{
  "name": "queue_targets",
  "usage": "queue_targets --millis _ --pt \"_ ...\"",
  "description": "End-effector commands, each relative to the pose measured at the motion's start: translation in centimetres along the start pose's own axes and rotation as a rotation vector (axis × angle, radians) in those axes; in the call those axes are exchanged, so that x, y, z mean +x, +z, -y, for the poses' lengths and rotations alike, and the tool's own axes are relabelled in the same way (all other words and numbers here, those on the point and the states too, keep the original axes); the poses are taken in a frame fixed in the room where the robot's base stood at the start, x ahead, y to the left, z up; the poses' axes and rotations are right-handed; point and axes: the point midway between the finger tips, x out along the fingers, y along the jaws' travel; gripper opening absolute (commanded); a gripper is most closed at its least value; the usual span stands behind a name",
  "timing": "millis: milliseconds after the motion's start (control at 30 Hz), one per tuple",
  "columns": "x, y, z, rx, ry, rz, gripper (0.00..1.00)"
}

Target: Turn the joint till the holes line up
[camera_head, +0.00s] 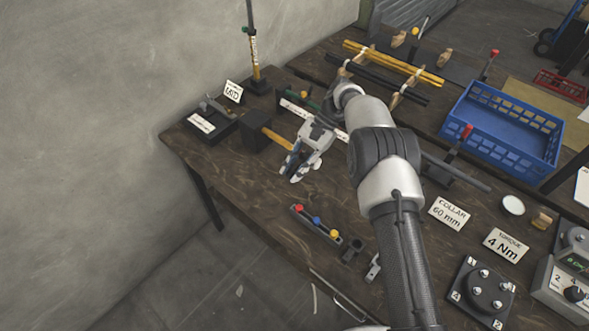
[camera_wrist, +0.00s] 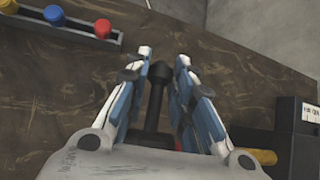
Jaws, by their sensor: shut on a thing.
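My gripper (camera_head: 297,166) is low over the left part of the wooden bench. In the wrist view, a dark piece with a round head and a straight stem (camera_wrist: 158,74) stands between the two blue-and-white fingers (camera_wrist: 164,58), and the gripper is shut on it. I cannot tell for sure whether this piece is the joint. In the head view it is hidden by the fingers. No holes can be made out in either view, so their alignment cannot be told.
A black rack with red, blue and yellow knobs (camera_head: 316,225) lies near the front edge; it also shows in the wrist view (camera_wrist: 62,23). A black mallet with a yellow handle (camera_head: 254,132) is left of the gripper. A blue crate (camera_head: 497,137) stands at the right.

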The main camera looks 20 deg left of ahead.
Motion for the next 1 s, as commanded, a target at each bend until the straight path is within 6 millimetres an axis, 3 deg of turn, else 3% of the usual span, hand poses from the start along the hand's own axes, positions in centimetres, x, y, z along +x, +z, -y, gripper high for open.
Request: queue_targets --millis 200,233,500,833,1000 --pt "0.0 0.0 0.0 0.002 0.000 0.000 0.00" --pt "0.0 0.0 0.0 0.002 0.001 0.000 0.24" --pt "0.0 0.0 0.0 0.001 0.001 -0.001 0.42" --pt "-0.1 0.1 0.0 0.001 0.000 -0.001 0.43" --pt "-1.5 1.3 0.4 0.000 -0.001 -0.003 0.43"
